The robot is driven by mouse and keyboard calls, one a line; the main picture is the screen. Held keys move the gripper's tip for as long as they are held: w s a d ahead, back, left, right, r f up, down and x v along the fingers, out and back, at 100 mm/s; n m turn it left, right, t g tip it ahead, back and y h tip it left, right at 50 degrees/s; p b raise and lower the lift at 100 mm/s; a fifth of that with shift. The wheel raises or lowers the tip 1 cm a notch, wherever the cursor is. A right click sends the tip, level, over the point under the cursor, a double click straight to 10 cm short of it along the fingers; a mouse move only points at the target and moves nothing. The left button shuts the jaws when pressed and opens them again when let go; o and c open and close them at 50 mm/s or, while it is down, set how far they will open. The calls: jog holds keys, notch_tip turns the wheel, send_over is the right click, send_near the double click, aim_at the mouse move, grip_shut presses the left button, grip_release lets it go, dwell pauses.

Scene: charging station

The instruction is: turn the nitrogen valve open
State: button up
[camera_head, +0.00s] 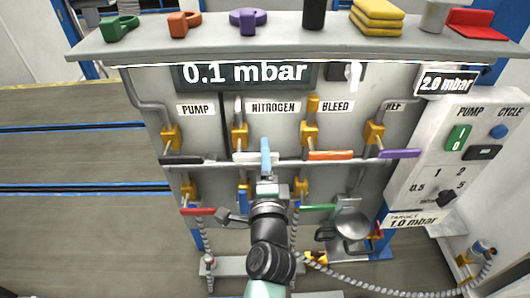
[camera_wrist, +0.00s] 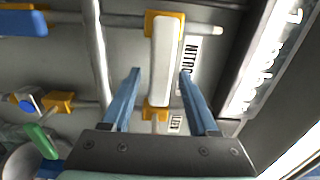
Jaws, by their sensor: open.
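The nitrogen valve has a white lever handle (camera_head: 243,157) below the NITROGEN label (camera_head: 273,107) on the grey panel. The handle lies level, across the upright pipe, with yellow valve fittings (camera_head: 240,137) above it. My gripper (camera_head: 266,152) is in front of the handle's right part and hides some of it. In the wrist view the white handle (camera_wrist: 163,60) shows between the two blue fingers of my gripper (camera_wrist: 160,72). The fingers are apart, one on each side of the handle, with visible gaps; I cannot tell the depth between them and the handle.
A black pump handle (camera_head: 182,160) is to the left; orange bleed (camera_head: 331,155) and purple (camera_head: 400,153) handles are to the right. Red (camera_head: 197,211) and green (camera_head: 318,207) handles sit lower. A shelf (camera_head: 200,46) overhangs above. The display (camera_head: 245,73) reads 0.1 mbar.

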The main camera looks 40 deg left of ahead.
jog(key=shift+w+a, duration=0.1)
jog(key=shift+w, duration=0.05)
grip_shut()
dwell(1.4)
